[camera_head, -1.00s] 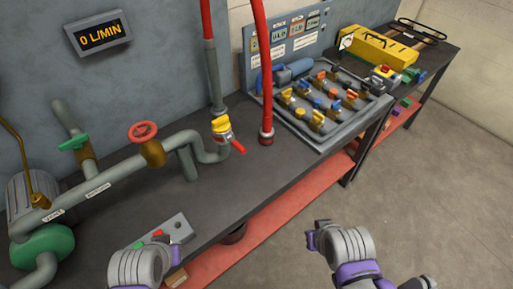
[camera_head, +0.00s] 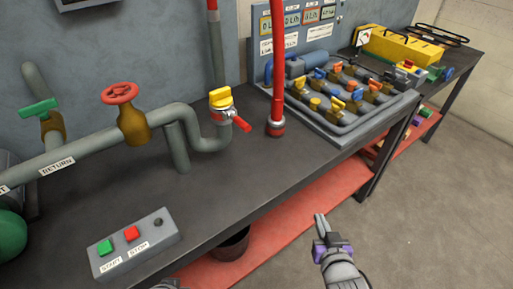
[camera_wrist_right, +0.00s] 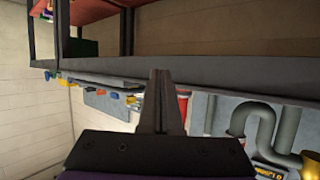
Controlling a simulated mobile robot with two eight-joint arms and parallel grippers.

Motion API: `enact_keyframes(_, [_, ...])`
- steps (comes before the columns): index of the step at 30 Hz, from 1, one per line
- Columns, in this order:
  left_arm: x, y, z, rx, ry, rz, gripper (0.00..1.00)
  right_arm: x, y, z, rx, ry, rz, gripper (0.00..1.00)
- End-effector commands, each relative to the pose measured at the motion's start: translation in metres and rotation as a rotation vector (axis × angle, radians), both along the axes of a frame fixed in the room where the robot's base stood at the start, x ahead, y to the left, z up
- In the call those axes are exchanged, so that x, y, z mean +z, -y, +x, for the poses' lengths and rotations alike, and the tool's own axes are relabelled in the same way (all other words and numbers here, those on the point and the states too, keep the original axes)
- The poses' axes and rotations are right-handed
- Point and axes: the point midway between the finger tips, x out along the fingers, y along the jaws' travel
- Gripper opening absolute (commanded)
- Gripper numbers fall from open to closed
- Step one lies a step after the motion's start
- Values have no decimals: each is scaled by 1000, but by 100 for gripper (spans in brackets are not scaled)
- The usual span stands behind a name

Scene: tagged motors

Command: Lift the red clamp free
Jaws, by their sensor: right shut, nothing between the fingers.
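A red clamp with a lever (camera_head: 240,122) sits on the pipe coupling under the yellow valve handle (camera_head: 221,97), on the bench in the head view. My right gripper (camera_head: 320,218) is shut and empty. It points up in front of the bench edge, to the right of and well apart from the clamp. Its closed fingers also show in the right wrist view (camera_wrist_right: 161,88). Only a small grey bit of my left arm shows at the bottom edge of the head view; its fingers are out of frame.
A red hose (camera_head: 280,65) stands right of the clamp. A red handwheel (camera_head: 120,93) and pipes lie to the left. A START/STOP box (camera_head: 134,246) is near the bench front. A valve board (camera_head: 345,125) is at the right. Floor right of my right gripper is clear.

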Motion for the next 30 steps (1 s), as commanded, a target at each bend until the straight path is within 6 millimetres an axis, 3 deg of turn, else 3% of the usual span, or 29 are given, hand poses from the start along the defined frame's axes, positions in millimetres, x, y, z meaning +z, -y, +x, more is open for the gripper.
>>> enact_keyframes(1, [0, 0, 0, 0, 0, 0, 0, 16, -9, 12, 28, 111, 16, 0])
enact_keyframes(4, [0, 0, 0, 0, 0, 0, 0, 51, -31, 23, 110, 345, 65, 0])
enact_keyframes(10, [0, 0, 0, 0, 0, 0, 0, 106, -80, 5, 322, 703, 174, 0])
enact_keyframes(15, [0, 0, 0, 0, 0, 0, 0, 126, -102, -18, 443, 844, 234, 0])
enact_keyframes(19, [1, 0, 0, 0, 0, 0, 0, 132, -108, -21, 471, 872, 248, 0])
enact_keyframes(23, [4, 0, -1, 0, 1, 0, 0, 140, -115, -9, 473, 873, 248, 0])
enact_keyframes(30, [10, 0, -1, 0, 3, 0, 0, 164, -136, 30, 472, 872, 248, 0])
